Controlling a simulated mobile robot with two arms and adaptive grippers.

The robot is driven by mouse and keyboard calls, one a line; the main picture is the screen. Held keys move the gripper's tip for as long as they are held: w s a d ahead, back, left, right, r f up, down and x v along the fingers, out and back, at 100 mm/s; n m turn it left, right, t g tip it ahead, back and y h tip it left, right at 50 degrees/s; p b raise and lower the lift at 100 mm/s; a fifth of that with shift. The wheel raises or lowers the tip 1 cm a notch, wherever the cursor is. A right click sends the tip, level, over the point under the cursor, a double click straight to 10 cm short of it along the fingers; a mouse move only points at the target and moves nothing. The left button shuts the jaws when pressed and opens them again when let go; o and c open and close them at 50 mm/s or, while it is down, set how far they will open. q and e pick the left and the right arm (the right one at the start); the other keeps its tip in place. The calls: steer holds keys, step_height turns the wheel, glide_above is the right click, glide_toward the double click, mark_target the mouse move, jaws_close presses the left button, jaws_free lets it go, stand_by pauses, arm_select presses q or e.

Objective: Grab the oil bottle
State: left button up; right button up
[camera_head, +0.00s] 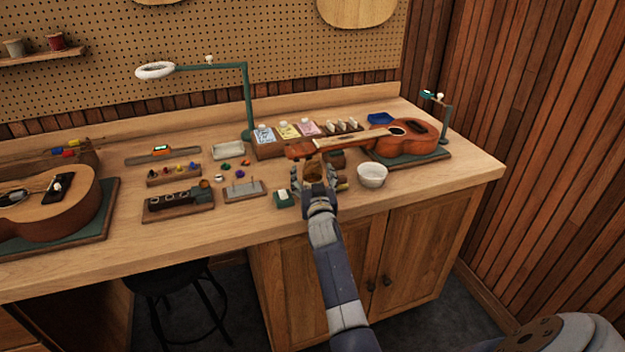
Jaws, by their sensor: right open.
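My right gripper (311,168) is over the front of the workbench with its fingers apart. A small amber-brown item (313,172), which looks like the oil bottle, shows between or just behind the fingers. The gripper hides part of it, and I cannot tell whether the fingers touch it. The head of a ukulele lies just behind. My left gripper is not in view.
A reddish ukulele (408,140) lies on a green mat, its neck reaching toward my gripper. A white bowl (372,175) stands to the right, a small green-and-white box (284,198) to the left. A lamp (247,100) and packets (288,131) stand behind.

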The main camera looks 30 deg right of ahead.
steer(key=c, duration=1.3)
